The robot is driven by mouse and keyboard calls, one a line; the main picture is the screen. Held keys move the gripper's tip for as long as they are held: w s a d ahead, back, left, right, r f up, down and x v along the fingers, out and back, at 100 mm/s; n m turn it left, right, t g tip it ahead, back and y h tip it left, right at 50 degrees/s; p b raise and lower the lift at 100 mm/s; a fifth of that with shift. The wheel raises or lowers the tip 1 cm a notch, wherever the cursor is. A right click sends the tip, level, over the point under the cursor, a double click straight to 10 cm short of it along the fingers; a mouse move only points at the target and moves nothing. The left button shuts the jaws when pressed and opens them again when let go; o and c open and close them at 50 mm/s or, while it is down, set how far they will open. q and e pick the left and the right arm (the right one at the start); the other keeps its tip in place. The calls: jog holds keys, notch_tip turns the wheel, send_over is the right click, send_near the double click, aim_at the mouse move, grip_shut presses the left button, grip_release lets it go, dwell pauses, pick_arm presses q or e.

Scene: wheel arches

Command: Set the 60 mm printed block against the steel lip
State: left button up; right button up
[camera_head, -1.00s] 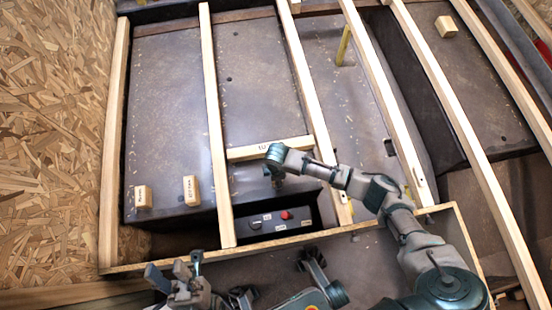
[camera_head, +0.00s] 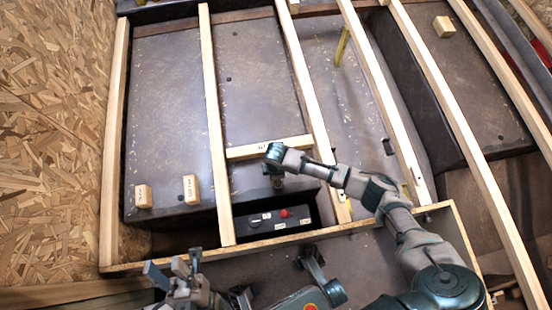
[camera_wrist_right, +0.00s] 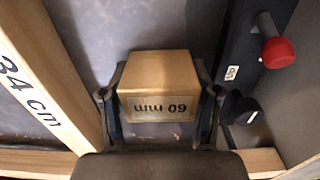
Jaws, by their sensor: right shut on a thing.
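The tan printed block (camera_wrist_right: 158,75) fills the middle of the right wrist view, its "60 mm" label upside down. My right gripper (camera_wrist_right: 160,108) is shut on it, one finger on each side. In the head view my right gripper (camera_head: 277,182) is just below the short "34 cm" wooden crosspiece, and the block there is small and mostly hidden. My left gripper (camera_head: 174,270) is open and empty at the lower left, in front of the wooden front edge. I cannot tell which edge is the steel lip.
Two tan blocks (camera_head: 143,196) (camera_head: 191,189) stand on the left grey panel, another (camera_head: 445,27) at the upper right. Long wooden slats (camera_head: 217,130) divide the panels. A dark control box (camera_head: 283,219) with a red knob (camera_wrist_right: 278,52) sits close beside the right gripper. A yellow stick (camera_head: 342,46) stands farther back.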

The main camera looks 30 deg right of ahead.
jog(key=o, duration=1.2)
jog(key=shift+o, duration=0.2)
jog(key=shift+r, duration=0.2)
notch_tip(320, 180, up, 12)
jog(key=shift+f, duration=0.25)
